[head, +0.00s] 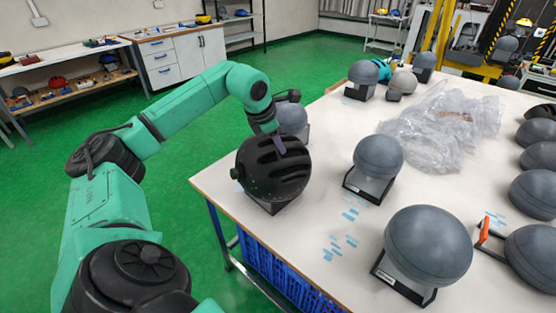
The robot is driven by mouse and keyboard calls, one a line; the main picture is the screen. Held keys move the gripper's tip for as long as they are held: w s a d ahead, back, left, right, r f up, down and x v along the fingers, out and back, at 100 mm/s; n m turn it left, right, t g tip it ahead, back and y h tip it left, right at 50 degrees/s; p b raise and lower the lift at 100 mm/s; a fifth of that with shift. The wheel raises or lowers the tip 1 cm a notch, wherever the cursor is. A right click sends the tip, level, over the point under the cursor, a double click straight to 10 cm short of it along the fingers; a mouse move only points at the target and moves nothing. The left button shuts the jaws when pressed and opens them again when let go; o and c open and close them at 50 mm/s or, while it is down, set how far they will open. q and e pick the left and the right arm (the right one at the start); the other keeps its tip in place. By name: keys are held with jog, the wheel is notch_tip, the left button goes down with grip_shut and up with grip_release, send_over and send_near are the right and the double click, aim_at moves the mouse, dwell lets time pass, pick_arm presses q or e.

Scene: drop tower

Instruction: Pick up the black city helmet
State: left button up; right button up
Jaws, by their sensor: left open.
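The black city helmet (265,182), round with long vent slots, sits on a dark stand at the left edge of the white table. My left gripper (278,146) is directly over the helmet, with a finger at its upper right side against the vents. The jaws are open, and part of them is hidden or too small to make out. I cannot tell whether the finger touches the shell. My right gripper is not in view.
The table (312,205) carries several grey headforms, one close by (378,157) and a large one in front (428,245). Another headform (292,118) stands right behind the helmet. Crumpled clear plastic (440,125) lies mid-table. A blue crate (285,280) is below. Green floor is open at left.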

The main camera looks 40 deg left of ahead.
pick_arm(q)
jog(key=x, duration=0.2)
jog(key=shift+w+f, duration=0.15)
jog(key=shift+w, duration=0.1)
jog(key=shift+s, duration=0.1)
grip_shut()
dwell(1.1)
